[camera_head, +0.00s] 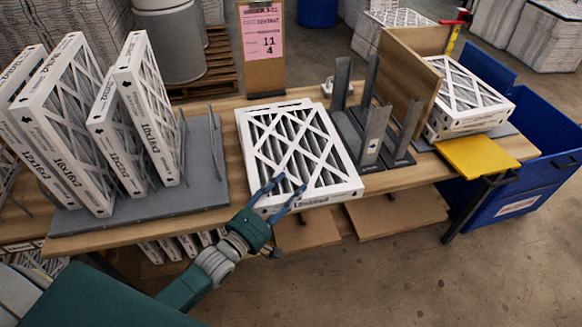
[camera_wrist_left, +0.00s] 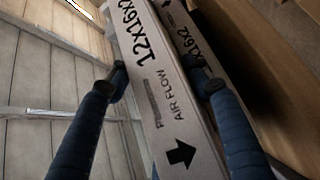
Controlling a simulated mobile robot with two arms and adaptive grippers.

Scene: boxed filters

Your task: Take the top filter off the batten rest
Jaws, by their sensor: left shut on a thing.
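The top filter (camera_head: 300,150) is a white-framed pleated panel with a crossed lattice. It lies flat on a stack at the middle of the wooden bench, with another filter's edge (camera_wrist_left: 205,40) showing beside it in the left wrist view. My left gripper (camera_head: 280,192) is at its front edge, with its two blue fingers on either side of the frame. In the left wrist view the top filter's edge (camera_wrist_left: 160,100), printed 12x16x2 and AIR FLOW with an arrow, sits between the fingers (camera_wrist_left: 158,78). The battens under the stack are hidden. My right gripper is not in view.
Upright filters (camera_head: 70,125) stand on a grey board (camera_head: 205,170) at left. Grey metal uprights (camera_head: 375,135) and a wooden panel (camera_head: 410,75) stand close at right, before another filter stack (camera_head: 465,95). A sign (camera_head: 262,45) stands behind. A blue bin (camera_head: 530,185) is at far right.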

